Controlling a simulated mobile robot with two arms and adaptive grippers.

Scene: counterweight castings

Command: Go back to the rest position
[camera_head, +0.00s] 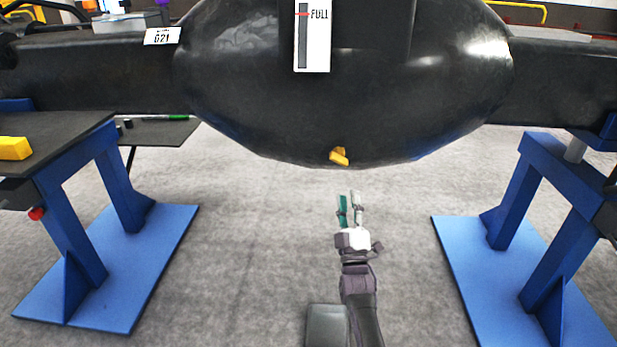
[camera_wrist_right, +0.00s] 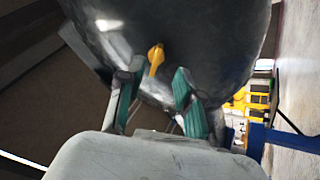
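My right gripper (camera_head: 350,208) is in the lower middle of the head view, pointing up toward the underside of a large black casting (camera_head: 345,100). Its two green-padded fingers stand apart with nothing between them. A small yellow valve handle (camera_head: 339,157) sits on the casting's bottom, beyond the fingertips. In the right wrist view the open fingers (camera_wrist_right: 153,95) show with the yellow handle (camera_wrist_right: 155,58) between and past them, apart from both. My left gripper is in neither view.
Blue stands (camera_head: 125,250) and (camera_head: 530,200) hold the casting at left and right. A dark side table (camera_head: 60,140) with a yellow block (camera_head: 14,148) is at the left. A white gauge marked FULL (camera_head: 312,40) is on the casting. The grey floor between the stands is clear.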

